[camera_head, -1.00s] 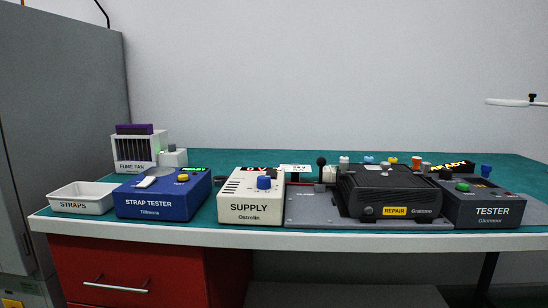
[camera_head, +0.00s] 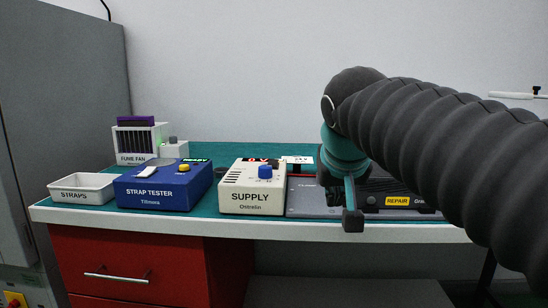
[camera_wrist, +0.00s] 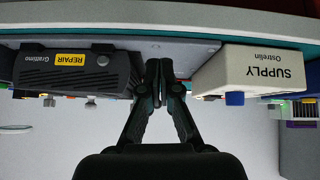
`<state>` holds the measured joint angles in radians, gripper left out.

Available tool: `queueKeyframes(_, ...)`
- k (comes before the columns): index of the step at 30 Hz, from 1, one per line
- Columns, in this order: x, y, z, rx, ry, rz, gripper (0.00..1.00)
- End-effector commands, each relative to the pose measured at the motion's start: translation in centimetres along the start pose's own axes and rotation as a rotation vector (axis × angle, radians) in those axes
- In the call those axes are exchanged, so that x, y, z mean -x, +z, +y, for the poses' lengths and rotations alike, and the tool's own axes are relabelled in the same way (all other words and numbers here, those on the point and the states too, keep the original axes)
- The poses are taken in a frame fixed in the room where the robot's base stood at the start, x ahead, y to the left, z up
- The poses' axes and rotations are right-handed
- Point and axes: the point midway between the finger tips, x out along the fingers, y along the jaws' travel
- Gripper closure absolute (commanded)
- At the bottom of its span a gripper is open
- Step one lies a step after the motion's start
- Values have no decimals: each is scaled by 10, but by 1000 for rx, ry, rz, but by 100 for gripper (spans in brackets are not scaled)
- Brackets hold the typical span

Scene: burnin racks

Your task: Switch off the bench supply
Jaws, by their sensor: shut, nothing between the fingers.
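The bench supply (camera_head: 245,204) is a cream box marked SUPPLY on the green bench top, left of my gripper. It has a blue knob (camera_head: 265,172) on top, a dark control beside it and a small display with red characters at the back. In the wrist view, which is upside down, the supply (camera_wrist: 225,73) is right of the fingers, with its blue knob (camera_wrist: 235,98) showing. My gripper (camera_head: 352,220) is shut and empty, in front of the grey plate, apart from the supply. It also shows in the wrist view (camera_wrist: 165,68).
A black REPAIR unit (camera_head: 375,186) stands right, partly hidden by my arm.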

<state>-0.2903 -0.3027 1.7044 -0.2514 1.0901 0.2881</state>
Motion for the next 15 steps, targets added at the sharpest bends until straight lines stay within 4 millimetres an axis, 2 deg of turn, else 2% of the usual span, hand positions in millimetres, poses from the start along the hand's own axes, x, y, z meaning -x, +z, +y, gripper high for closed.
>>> queueKeyframes(1, 1, -24, -14, 3, -2, 23, 100)
queueKeyframes(6, 16, -94, -54, -21, 1, 104, 100)
queueKeyframes(10, 26, -131, -82, -47, -2, 156, 100)
queueKeyframes(15, 36, -157, -105, -75, -7, 200, 100)
